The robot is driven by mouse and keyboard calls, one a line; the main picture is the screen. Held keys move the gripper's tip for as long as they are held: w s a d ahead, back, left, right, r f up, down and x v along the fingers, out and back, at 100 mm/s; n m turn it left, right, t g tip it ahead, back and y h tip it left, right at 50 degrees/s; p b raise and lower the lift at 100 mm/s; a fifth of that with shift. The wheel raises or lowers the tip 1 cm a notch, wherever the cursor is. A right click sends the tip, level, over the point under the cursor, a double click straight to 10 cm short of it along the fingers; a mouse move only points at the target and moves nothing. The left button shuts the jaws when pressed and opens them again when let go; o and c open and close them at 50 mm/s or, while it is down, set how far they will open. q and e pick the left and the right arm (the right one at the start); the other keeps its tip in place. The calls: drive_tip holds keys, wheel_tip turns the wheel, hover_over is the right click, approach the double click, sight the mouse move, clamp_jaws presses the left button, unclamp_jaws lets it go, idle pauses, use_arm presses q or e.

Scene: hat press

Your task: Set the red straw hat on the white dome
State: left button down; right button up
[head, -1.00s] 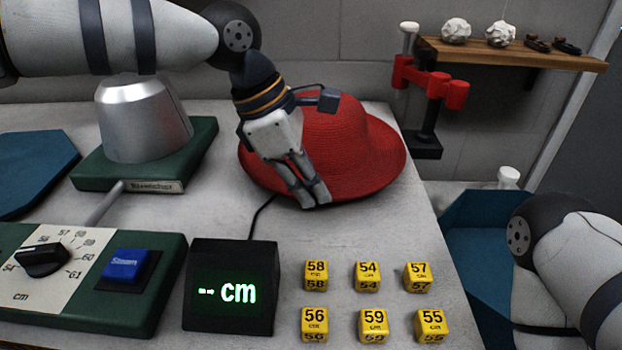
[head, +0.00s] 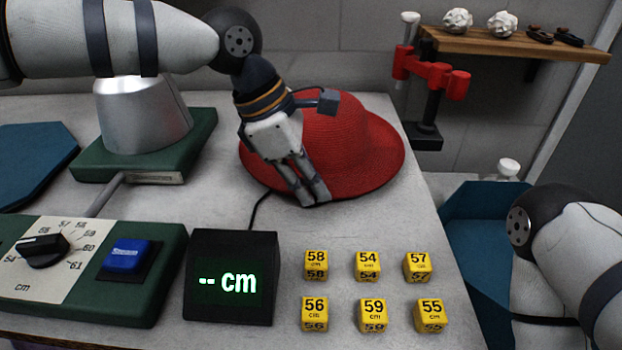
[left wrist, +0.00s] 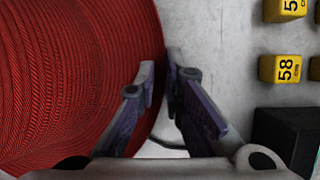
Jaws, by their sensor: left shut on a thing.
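The red straw hat (head: 365,150) sits crown up on the grey table, its brim spread flat. It fills the left of the left wrist view (left wrist: 70,80). My left gripper (head: 316,198) is shut on the near edge of the brim, fingers pointing down. The brim edge passes between its fingertips in the left wrist view (left wrist: 163,85). A silvery, tapered metal body (head: 143,118) stands on a green base at the left. My left arm hides its top, and I see no clearly white dome. My right gripper is out of view.
A green control box with a dial (head: 40,248) and blue button (head: 127,255), a black display (head: 233,275) and several yellow number blocks (head: 367,265) line the front. A red-armed stand (head: 432,78) is at the back right. Bare table lies before the hat.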

use_arm(q)
drive_tip(key=c, duration=1.6)
unclamp_jaws()
